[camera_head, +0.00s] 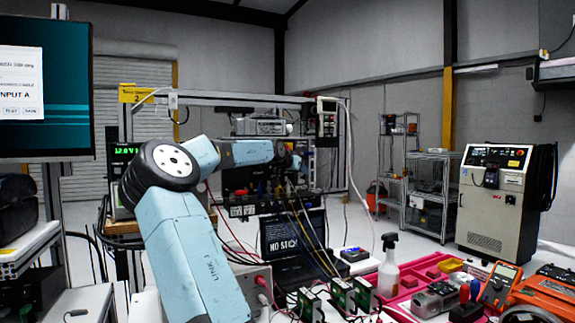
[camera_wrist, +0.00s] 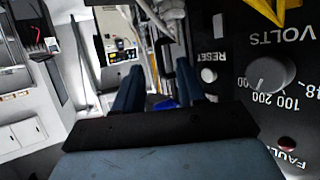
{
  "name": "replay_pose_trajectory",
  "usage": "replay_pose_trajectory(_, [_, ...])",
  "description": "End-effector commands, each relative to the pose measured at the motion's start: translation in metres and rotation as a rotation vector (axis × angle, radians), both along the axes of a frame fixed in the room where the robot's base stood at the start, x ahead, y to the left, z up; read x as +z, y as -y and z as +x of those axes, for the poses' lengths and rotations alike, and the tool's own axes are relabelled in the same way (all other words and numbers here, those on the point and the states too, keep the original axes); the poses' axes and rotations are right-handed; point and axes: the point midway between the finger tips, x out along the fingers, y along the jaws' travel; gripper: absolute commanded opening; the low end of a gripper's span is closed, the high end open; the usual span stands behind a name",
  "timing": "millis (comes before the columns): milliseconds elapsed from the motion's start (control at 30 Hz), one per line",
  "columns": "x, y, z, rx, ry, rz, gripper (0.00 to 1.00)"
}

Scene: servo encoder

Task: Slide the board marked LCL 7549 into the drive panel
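My gripper (camera_head: 292,162) is at the dark drive panel (camera_head: 238,180) in the head view, partly hidden by my own arm. In the wrist view its two dark blue fingers (camera_wrist: 158,80) stand apart, and I see no board between them. The panel face (camera_wrist: 225,95) fills the right side there, close beside the right finger. It has a VOLTS knob, a RESET button and a FAULT lamp. Several green boards (camera_head: 342,292) stand at the front of the bench in the head view. Their markings are too small to read, so I cannot tell which is LCL 7549.
Red, yellow and black cables (camera_head: 305,235) hang in front of the panel. A "NO STICK" sign (camera_head: 284,236) is below it. A spray bottle (camera_head: 388,265), a pink tray (camera_head: 407,306) and a multimeter (camera_head: 501,286) crowd the right bench. Open floor lies beyond.

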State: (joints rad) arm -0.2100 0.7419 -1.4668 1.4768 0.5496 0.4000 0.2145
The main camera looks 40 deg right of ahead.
Motion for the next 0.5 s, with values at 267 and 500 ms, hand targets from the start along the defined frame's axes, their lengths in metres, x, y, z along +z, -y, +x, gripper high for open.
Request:
replay_pose_trajectory(267, [0.015,-0.037,-0.009,0.001,-0.001,0.0,0.4])
replay_pose_trajectory(500, [0.028,-0.066,-0.017,0.002,0.001,0.0,0.4])
